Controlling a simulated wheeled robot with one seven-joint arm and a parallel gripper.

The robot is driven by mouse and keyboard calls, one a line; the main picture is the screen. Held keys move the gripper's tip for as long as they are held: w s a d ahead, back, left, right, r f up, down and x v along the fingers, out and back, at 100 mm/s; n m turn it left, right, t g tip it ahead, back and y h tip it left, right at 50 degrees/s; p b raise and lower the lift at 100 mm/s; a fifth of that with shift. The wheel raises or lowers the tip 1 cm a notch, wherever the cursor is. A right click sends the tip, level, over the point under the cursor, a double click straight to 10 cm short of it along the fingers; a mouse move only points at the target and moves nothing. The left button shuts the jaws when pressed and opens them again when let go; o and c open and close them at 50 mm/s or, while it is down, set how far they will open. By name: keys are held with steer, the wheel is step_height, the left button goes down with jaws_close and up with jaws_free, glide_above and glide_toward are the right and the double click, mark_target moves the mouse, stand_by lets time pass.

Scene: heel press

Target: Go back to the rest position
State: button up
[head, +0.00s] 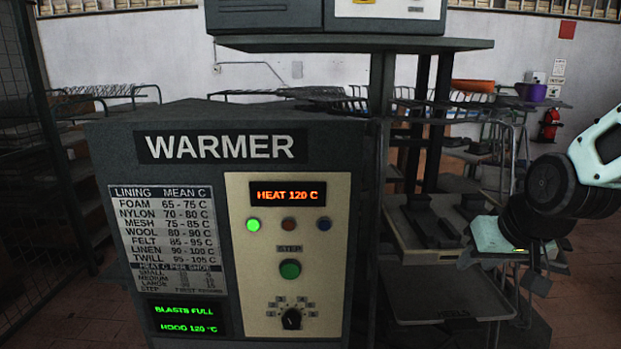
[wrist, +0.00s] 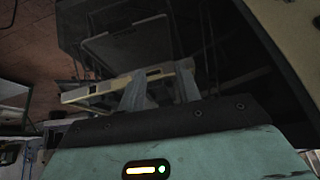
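My gripper (wrist: 161,84) shows in the wrist view as two grey fingers with a gap between them. Nothing shows held in the gap. In the head view my arm comes in from the right edge and the gripper (head: 535,280) points down, in front of the shelves beside the warmer. Its fingertips are dark and hard to make out there. The warmer (head: 222,252) stands left of it, clear of the arm. Its orange display (head: 288,194) reads HEAT 120 C, and a green lamp (head: 253,225) is lit. The lower green display (head: 186,318) reads BLASTS FULL, HOOD 120 C.
A press-like stand (head: 352,44) rises behind the warmer, with a tray (head: 440,306) low at its right. Racks behind carry an orange bowl (head: 473,85) and a purple pot (head: 530,92). A wire fence (head: 45,130) stands at left. A fire extinguisher (head: 549,125) hangs on the far wall.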

steer(key=s+d+f+g, duration=0.3)
steer(key=s+f+g, duration=0.15)
steer(key=s, duration=0.55)
steer(key=s+a+n+g, duration=0.1)
steer(key=s+a+n, duration=0.3)
steer(key=s+a, duration=0.2)
steer(key=s+a+r+n, duration=0.1)
steer(key=s+a+n, duration=0.3)
steer(key=a, duration=0.7)
steer(key=s, duration=0.2)
steer(key=shift+s+a+r+g, duration=0.15)
steer(key=shift+s+a+g, duration=0.1)
steer(key=shift+s+g, duration=0.1)
